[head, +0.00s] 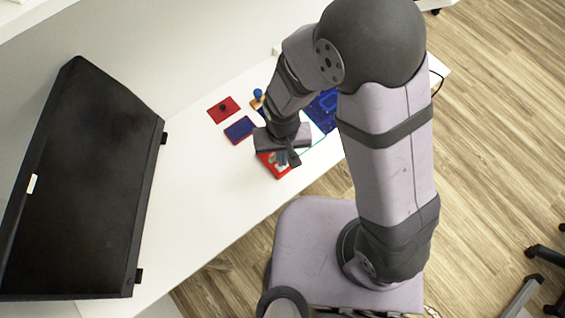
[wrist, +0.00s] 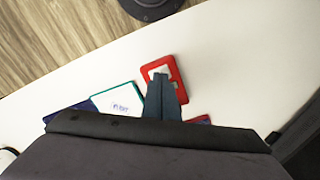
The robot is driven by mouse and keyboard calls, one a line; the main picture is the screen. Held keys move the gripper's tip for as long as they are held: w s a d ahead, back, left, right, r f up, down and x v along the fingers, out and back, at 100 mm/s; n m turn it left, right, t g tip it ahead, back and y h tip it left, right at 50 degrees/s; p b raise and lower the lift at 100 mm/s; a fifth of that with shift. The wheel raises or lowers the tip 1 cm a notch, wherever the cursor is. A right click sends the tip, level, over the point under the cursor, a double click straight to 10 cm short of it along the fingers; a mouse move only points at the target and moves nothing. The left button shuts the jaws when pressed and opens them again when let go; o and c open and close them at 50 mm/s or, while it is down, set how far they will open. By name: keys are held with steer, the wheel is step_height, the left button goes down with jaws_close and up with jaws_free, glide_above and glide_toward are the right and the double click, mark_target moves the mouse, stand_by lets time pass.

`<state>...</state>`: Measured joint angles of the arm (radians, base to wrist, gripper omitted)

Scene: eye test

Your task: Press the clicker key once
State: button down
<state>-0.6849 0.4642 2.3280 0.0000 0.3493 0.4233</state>
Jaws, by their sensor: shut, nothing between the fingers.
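A red block (head: 283,173) with a pale part on top lies on the white desk, mostly under my gripper. It also shows in the wrist view as a red-rimmed block (wrist: 178,66) with a pale patch. It may be the clicker, but I cannot make out a key for sure. My gripper (head: 294,160) is shut and empty, its fingers pointing down over this block. In the wrist view the fingertips (wrist: 164,77) overlap the pale patch and hide part of it. I cannot tell whether they touch it.
A red plate with a black knob (head: 223,109), a blue pad with a red edge (head: 240,129) and a blue-topped piece (head: 258,94) lie behind. A white card (wrist: 120,106) and a dark blue board (head: 321,108) lie beside. A black monitor (head: 75,190) stands left. The desk's near-left is clear.

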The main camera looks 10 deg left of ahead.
steer(key=shift+f+b, duration=0.6)
steer(key=shift+f, duration=0.2)
stand_by(0.8)
step_height(320, 180, up, 8)
steer(key=p, duration=0.7)
steer(key=shift+p, duration=0.35)
steer(key=shift+r+p, duration=0.9)
steer(key=shift+r, duration=0.15)
stand_by(3.9)
